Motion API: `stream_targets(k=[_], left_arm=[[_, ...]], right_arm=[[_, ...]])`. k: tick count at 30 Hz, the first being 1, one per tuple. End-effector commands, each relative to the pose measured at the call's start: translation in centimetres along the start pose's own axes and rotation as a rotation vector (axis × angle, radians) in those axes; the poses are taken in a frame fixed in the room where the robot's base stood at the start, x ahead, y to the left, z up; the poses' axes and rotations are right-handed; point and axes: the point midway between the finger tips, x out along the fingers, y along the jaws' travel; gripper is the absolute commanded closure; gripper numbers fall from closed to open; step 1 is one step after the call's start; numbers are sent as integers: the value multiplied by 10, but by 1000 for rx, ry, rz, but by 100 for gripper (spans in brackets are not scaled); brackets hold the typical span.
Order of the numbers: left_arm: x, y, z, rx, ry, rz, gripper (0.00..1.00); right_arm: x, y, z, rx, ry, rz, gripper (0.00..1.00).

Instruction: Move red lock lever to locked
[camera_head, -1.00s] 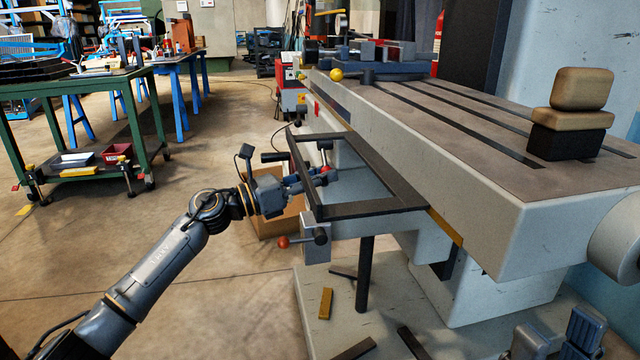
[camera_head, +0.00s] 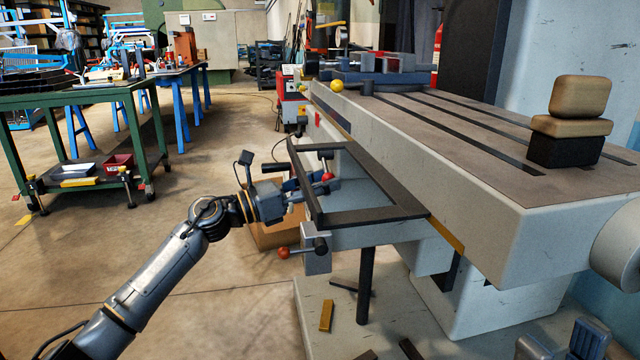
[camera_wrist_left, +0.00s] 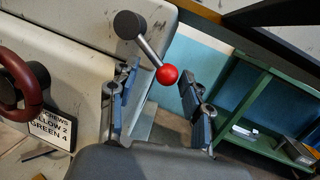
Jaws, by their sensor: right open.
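The red lock lever has a red ball knob (camera_head: 327,177) on a short grey rod below a dark hub (camera_head: 325,154), beside the black frame on the machine's front. In the left wrist view the red knob (camera_wrist_left: 167,74) and the dark hub (camera_wrist_left: 128,24) show clearly, with the rod slanting between them. My left gripper (camera_head: 308,184) is at the lever. In its wrist view the fingers (camera_wrist_left: 158,98) are apart, with the knob in the gap near the fingertips and no clear contact. My right gripper (camera_head: 568,345) is open at the lower right, partly cut off.
The black rectangular frame (camera_head: 380,216) projects around the lever area. An orange-red ball handle (camera_head: 284,253) sits lower on the machine. The grey machine table (camera_head: 470,150) fills the right. A cardboard box (camera_head: 275,238) stands behind my left arm. Floor at left is open.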

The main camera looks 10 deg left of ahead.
Motion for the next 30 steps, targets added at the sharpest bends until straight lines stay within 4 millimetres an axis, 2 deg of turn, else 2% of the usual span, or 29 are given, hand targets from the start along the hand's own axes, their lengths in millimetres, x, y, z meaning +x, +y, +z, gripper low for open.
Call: stream_targets(k=[5, 8, 21, 25, 30], left_arm=[[-3, 1, -3, -2, 4, 1, 51], [-13, 2, -4, -3, 5, 3, 51], [-99, 1, -3, -2, 4, 2, 51], [-114, 1, -2, -3, 2, 2, 51], [-120, 1, -1, -1, 2, 0, 51]], right_arm=[[0, 1, 1, -2, 0, 3, 58], [0, 1, 1, -2, -1, 3, 58], [-1, 0, 1, -1, -1, 1, 58], [-1, 0, 1, -1, -1, 1, 58], [-1, 0, 1, -1, -1, 1, 58]])
